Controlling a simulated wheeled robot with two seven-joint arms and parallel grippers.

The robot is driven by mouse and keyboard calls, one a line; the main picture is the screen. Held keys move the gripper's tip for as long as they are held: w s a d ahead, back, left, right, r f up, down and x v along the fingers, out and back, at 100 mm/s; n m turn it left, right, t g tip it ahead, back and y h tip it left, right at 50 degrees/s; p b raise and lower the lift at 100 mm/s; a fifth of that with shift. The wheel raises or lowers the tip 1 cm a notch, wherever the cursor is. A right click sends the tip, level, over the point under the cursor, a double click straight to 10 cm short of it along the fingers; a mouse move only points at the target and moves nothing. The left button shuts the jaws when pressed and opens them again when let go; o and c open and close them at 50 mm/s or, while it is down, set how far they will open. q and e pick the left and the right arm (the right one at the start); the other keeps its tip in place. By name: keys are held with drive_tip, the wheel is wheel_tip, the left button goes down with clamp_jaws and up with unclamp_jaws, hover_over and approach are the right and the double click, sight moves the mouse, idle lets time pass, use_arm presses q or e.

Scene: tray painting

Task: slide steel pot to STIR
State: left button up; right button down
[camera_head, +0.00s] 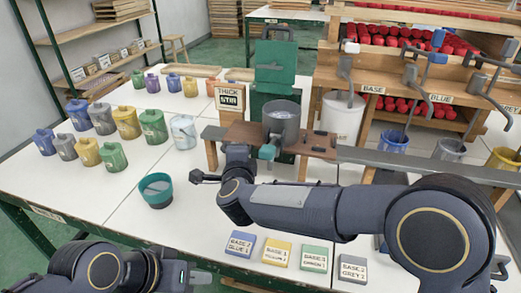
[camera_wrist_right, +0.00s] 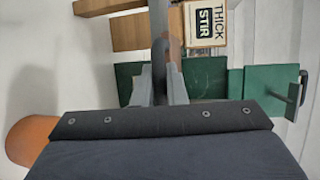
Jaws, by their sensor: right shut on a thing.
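The steel pot (camera_head: 282,124), grey and round, stands upright on a brown wooden stand at the back middle of the table. My right gripper (camera_wrist_right: 160,90) is shut on a narrow grey part of the pot; which part is hard to tell.
A steel rail (camera_head: 420,168) runs right from the stand past the BASE and BLUE taps. Coloured cans (camera_head: 125,122) fill the table's left. A teal bowl (camera_head: 156,190) is in front, with several labelled tiles (camera_head: 277,252) near the front edge. A white bucket (camera_head: 342,115) stands right of the pot.

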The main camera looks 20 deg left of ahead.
drive_tip(key=a+p, duration=0.1)
drive_tip(key=a, duration=0.3)
drive_tip(key=shift+s+a, duration=0.15)
drive_tip(key=c, duration=1.9)
unclamp_jaws()
drive_tip(key=o, duration=0.4)
drive_tip(key=shift+a, duration=0.2)
drive_tip(key=shift+d, duration=0.15)
drive_tip(key=shift+v, duration=3.85)
